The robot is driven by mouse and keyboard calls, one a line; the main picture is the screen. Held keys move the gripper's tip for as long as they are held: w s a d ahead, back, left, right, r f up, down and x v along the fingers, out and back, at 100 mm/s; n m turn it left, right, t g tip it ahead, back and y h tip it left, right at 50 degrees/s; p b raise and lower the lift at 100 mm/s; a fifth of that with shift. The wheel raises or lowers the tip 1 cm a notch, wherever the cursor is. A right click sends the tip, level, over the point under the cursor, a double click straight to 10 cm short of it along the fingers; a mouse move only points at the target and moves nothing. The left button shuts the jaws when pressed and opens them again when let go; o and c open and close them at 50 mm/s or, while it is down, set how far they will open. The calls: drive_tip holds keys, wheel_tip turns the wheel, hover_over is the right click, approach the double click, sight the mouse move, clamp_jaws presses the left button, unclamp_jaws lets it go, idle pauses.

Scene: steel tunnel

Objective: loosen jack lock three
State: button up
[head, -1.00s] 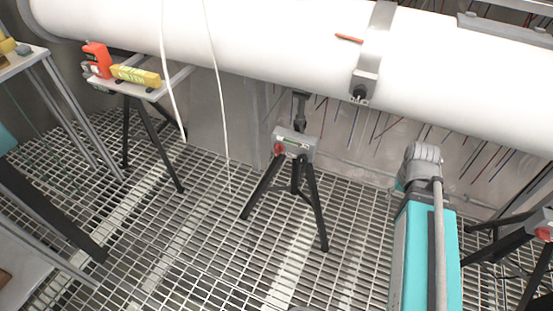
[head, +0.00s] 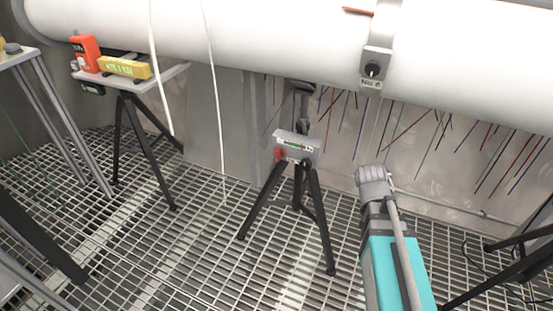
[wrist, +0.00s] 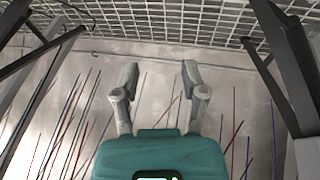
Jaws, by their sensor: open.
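A tripod jack with black legs stands on the grating under the white pipe in the head view. Its grey head box (head: 297,147) carries a red knob (head: 280,154) on the left and a dark round part on the front. I cannot read a number three on it, so I cannot tell which jack is number three. My gripper (wrist: 159,68) shows in the wrist view with its two grey fingers wide apart and nothing between them. In the head view my arm is right of this jack, apart from it; the fingers cannot be made out there.
The white pipe (head: 280,40) runs overhead with a clamp (head: 376,62). A tripod table (head: 160,80) at left holds an orange device (head: 86,52) and a yellow case (head: 124,67). White cables hang left of the jack. Black legs stand at both sides in the wrist view.

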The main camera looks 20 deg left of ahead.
drive_tip(key=w+a+r+t+h, duration=0.1)
drive_tip(key=w+a+r+t, duration=0.15)
drive_tip(key=a, duration=0.65)
drive_tip(key=t+y, duration=0.3)
drive_tip(key=t, duration=0.5)
approach(276, 154)
drive_tip(key=v, duration=0.3)
drive_tip(key=shift+w+a+r, duration=0.1)
drive_tip(key=shift+w, duration=0.1)
drive_tip(key=shift+w, duration=0.15)
drive_tip(key=b+x, duration=0.1)
drive_tip(key=x, duration=0.3)
drive_tip(key=b+x, duration=0.2)
drive_tip(key=x, duration=0.1)
drive_tip(key=b+x, duration=0.1)
drive_tip(key=x, duration=0.3)
drive_tip(key=shift+w+f+b, duration=0.25)
drive_tip(key=shift+f+b, duration=0.15)
drive_tip(key=shift+x, duration=0.9)
